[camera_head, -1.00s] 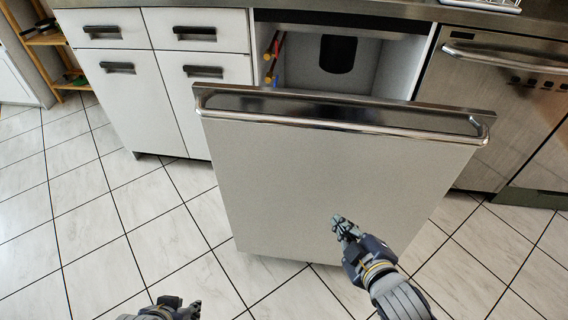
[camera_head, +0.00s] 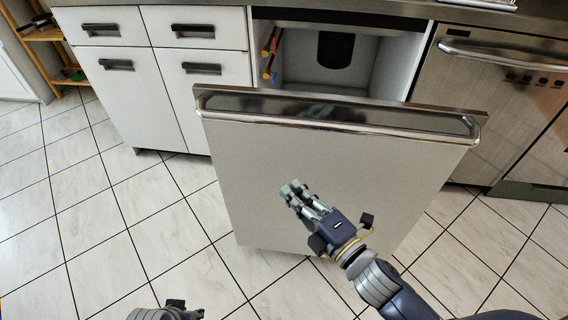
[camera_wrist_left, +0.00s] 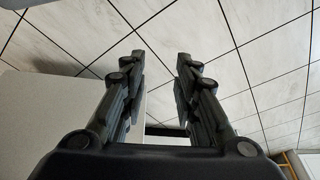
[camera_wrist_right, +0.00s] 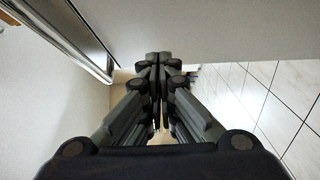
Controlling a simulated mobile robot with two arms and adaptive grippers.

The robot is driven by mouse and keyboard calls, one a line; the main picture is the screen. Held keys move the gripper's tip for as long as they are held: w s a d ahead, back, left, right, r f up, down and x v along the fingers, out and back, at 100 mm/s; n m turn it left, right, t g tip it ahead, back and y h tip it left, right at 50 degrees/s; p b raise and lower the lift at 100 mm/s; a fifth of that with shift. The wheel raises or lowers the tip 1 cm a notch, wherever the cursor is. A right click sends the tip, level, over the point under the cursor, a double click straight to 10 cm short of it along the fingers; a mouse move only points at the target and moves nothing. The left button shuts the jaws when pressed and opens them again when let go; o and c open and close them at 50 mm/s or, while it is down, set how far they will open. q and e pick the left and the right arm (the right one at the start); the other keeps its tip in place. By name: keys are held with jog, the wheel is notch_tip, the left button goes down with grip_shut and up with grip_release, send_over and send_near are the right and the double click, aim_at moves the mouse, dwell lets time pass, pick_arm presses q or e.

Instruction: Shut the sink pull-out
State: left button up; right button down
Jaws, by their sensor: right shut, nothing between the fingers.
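The sink pull-out (camera_head: 250,165) is a large pale front panel with a chrome bar handle (camera_head: 330,124) along its top. It stands out from the cabinet, and the open cavity (camera_head: 385,65) shows behind it. My right gripper (camera_head: 290,190) is shut and empty in front of the panel's middle, below the handle. In the right wrist view its fingers (camera_wrist_right: 158,62) are together, with the panel (camera_wrist_right: 220,28) close by; contact cannot be told. My left gripper (camera_head: 185,308) is low at the bottom edge. In the left wrist view its fingers (camera_wrist_left: 162,60) are apart with nothing between them.
White drawers and doors (camera_head: 120,65) stand left of the pull-out. A steel dishwasher-like appliance (camera_head: 500,90) stands to the right. A pipe with coloured valves (camera_head: 270,55) and a dark cylinder (camera_head: 336,50) are inside the cavity. The tiled floor (camera_head: 120,210) is free at left.

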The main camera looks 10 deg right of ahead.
aim_at(270, 150)
pick_arm(q)
jog(key=shift+b+v, duration=0.3)
jog(key=shift+v, duration=0.85)
pick_arm(e)
jog(key=w, duration=0.2)
jog(key=w+a, duration=0.1)
jog(key=w, duration=0.5)
jog(key=shift+w+a, duration=0.15)
pick_arm(q)
jog(key=shift+w, duration=0.1)
